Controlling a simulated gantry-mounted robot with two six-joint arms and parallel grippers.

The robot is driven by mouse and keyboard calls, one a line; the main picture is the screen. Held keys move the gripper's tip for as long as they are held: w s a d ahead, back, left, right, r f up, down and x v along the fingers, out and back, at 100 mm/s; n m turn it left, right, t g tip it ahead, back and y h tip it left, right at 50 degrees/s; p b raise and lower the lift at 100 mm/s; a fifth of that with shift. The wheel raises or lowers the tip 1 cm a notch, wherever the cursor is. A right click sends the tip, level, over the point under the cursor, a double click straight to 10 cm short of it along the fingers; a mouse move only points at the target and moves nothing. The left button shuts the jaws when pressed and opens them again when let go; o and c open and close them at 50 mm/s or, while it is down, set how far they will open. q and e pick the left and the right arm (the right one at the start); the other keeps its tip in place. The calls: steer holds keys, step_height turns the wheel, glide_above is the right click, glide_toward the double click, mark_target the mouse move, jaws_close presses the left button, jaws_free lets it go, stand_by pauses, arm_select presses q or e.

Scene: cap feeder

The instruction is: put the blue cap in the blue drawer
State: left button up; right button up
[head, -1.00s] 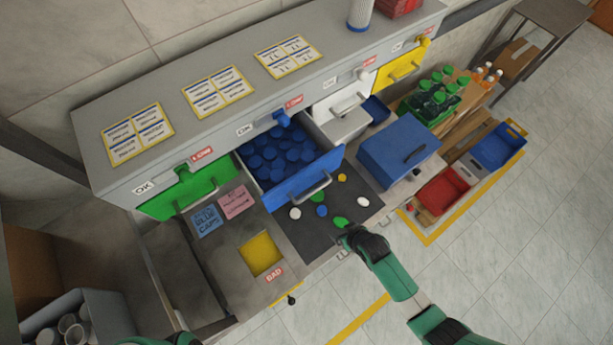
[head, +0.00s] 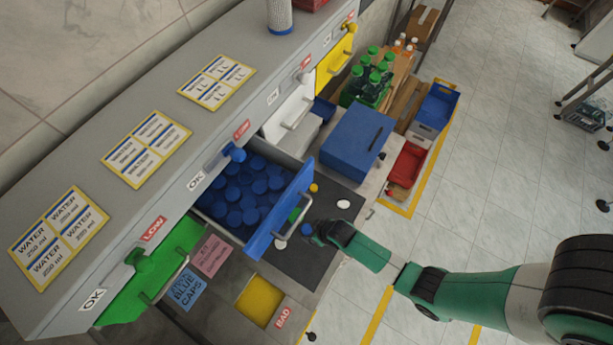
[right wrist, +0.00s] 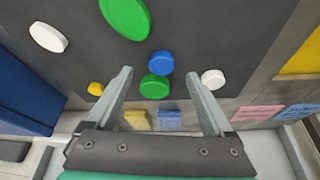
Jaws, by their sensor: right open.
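The blue cap (head: 307,229) lies on the dark mat (head: 330,209), beside my right gripper (head: 314,236). In the right wrist view the blue cap (right wrist: 160,63) shows ahead of the gap between my two spread fingers, next to a green cap (right wrist: 155,87). My right gripper (right wrist: 158,76) is open and empty. The blue drawer (head: 283,212) is pulled out and holds many blue caps (head: 245,190). My left gripper is out of view.
On the mat lie white caps (head: 343,204), a yellow cap (head: 314,187) and a larger green cap (right wrist: 125,15). A blue box (head: 355,142) stands right of the mat. A yellow-lined opening (head: 258,300) marked BAD lies to its left.

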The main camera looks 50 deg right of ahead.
mark_target(307, 229)
steer(key=b+x, duration=0.3)
steer(key=x, duration=0.1)
steer(key=shift+w+a, duration=0.15)
steer(key=shift+w, duration=0.05)
steer(key=shift+w+f+b, duration=0.25)
steer(key=shift+f+b, duration=0.1)
steer(key=shift+f, duration=0.1)
jaws_close()
